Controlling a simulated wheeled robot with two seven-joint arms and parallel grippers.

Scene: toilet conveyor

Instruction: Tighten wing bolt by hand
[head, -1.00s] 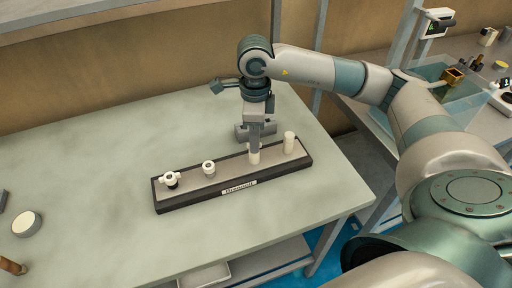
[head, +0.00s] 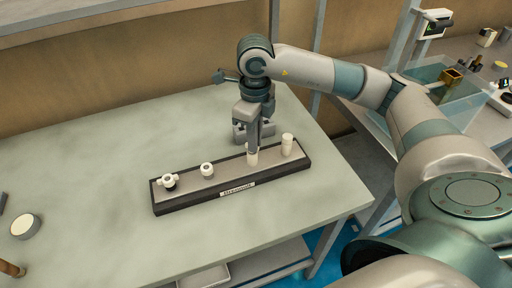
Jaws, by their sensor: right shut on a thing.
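A long dark-edged board (head: 231,189) with a grey top and a small label lies on the table. Several white fittings stand on it: a winged one (head: 169,181) at its left end, a small round one (head: 207,170), a white post (head: 252,159) and a taller white cylinder (head: 287,144) at the right end. I take the winged fitting to be the wing bolt, though it is small. My right gripper (head: 253,148) points down and is shut on the top of the white post. My left gripper is not in view.
The grey-green table (head: 95,175) has free room left of the board. A round white-topped disc (head: 25,225) lies at its left edge. A side table at the right holds a clear bin (head: 462,93) and small parts.

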